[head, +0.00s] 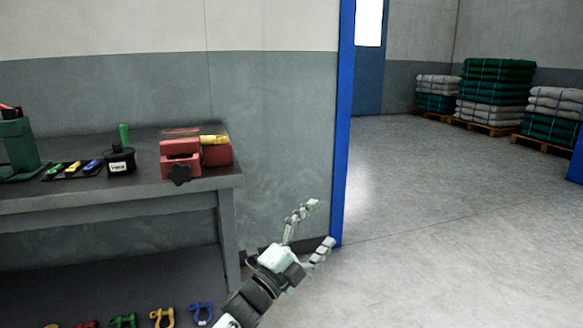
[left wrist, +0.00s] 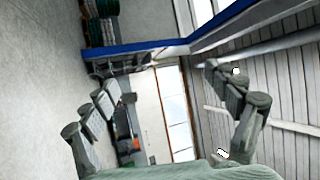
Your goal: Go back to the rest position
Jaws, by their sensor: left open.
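My left gripper (head: 311,227) is open and empty in the head view, in front of the grey wall and to the right of the workbench. Its spread fingers also show in the left wrist view (left wrist: 160,90), with nothing between them. It touches nothing that I can see. My right gripper is in neither view.
Coloured shackles (head: 162,317) lie below. A blue door frame (head: 343,130) stands beside my gripper. Netting stacks (head: 495,90) stand far right; the floor between is clear.

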